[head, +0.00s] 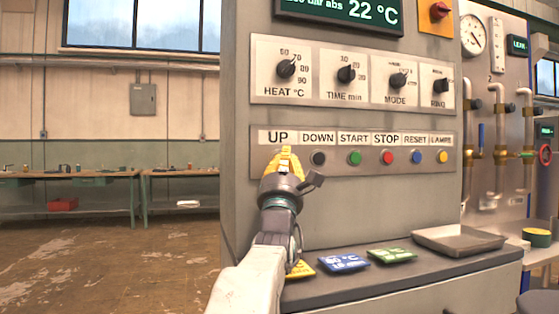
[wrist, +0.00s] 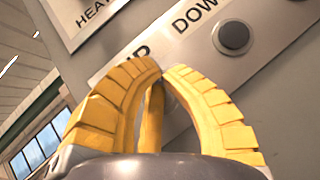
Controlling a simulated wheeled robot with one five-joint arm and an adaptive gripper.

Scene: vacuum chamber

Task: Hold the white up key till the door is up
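The UP label (head: 278,138) is at the left end of the key row on the control panel. The white key below it is hidden behind my gripper (head: 288,155). My gripper's yellow fingers are in front of that spot. In the wrist view, the fingertips (wrist: 166,68) come together over the lower part of the UP label (wrist: 134,52), with no object seen between them. Whether they touch or press the key cannot be seen. The black DOWN key (head: 319,158) is just to the right, and also shows in the wrist view (wrist: 233,37). No chamber door is recognisable.
Green START (head: 354,158), red STOP (head: 388,157), blue RESET (head: 416,157) and yellow LAMPS (head: 442,156) keys continue the row. Knobs (head: 346,74) sit above. A ledge below holds coloured cards (head: 343,262) and a metal tray (head: 458,240). Open floor (head: 110,255) is at left.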

